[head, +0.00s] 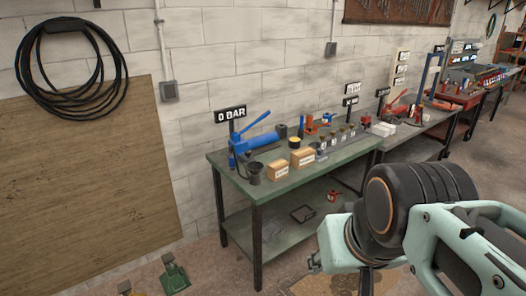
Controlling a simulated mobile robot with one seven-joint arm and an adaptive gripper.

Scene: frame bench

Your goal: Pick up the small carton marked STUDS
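Two small tan cartons stand side by side near the front edge of the green bench. The left carton (278,169) and the right carton (304,159) each have a pale label on the front, too small to read. I cannot tell which is marked STUDS. My arm's thick joints fill the lower right, well in front of the bench and apart from both cartons. My gripper's fingers do not show.
A blue hand pump (252,137) and a dark cup (254,171) stand left of the cartons. A yellow-topped tin (295,143) and a row of fittings stand behind. A lower shelf (272,237) holds a red item. A green floor pedal (174,275) lies front left.

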